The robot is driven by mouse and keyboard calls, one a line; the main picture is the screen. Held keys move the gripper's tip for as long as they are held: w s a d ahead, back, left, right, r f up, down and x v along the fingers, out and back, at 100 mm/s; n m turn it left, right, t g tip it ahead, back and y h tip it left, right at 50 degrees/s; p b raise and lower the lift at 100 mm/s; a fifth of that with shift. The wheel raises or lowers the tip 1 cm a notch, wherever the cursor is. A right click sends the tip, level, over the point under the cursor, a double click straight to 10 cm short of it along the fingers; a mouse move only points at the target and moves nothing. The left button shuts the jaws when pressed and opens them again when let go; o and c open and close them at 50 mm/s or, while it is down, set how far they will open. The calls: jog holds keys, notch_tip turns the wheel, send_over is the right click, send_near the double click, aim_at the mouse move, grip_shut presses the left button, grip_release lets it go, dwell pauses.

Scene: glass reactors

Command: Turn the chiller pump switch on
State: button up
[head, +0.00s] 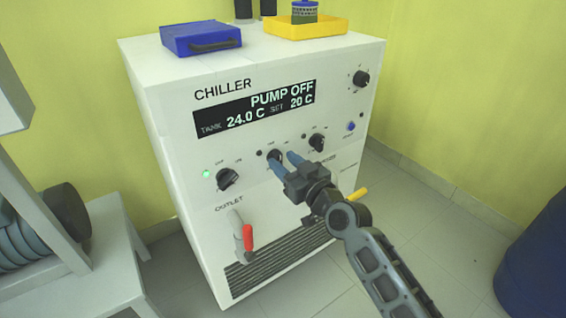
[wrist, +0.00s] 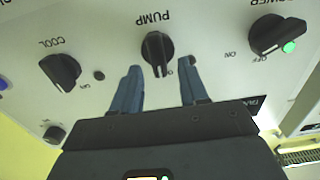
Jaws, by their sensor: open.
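The white chiller (head: 175,130) carries a display (head: 255,108) reading PUMP OFF, tank 24.0 C, set 20 C. The pump switch (head: 273,154) is a black rotary knob in the middle of the lower row, partly hidden by my gripper in the head view. In the upside-down wrist view, the pump switch (wrist: 157,48) stands under its PUMP label, its bar roughly upright in the picture. My gripper (head: 283,158) is open, its blue fingers pointing at the panel. In the wrist view the fingertips (wrist: 160,70) lie on either side of the knob; contact is not clear.
The power knob (head: 228,178) with a lit green lamp (head: 206,174) is left of the pump switch; the cool knob (head: 317,143) is right. A red-handled outlet valve (head: 247,240) sits below. A blue case (head: 201,39) and yellow tray (head: 305,28) rest on top.

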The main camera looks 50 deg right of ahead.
jog(key=shift+w+d, duration=0.15)
jog(key=shift+w, duration=0.4)
grip_shut()
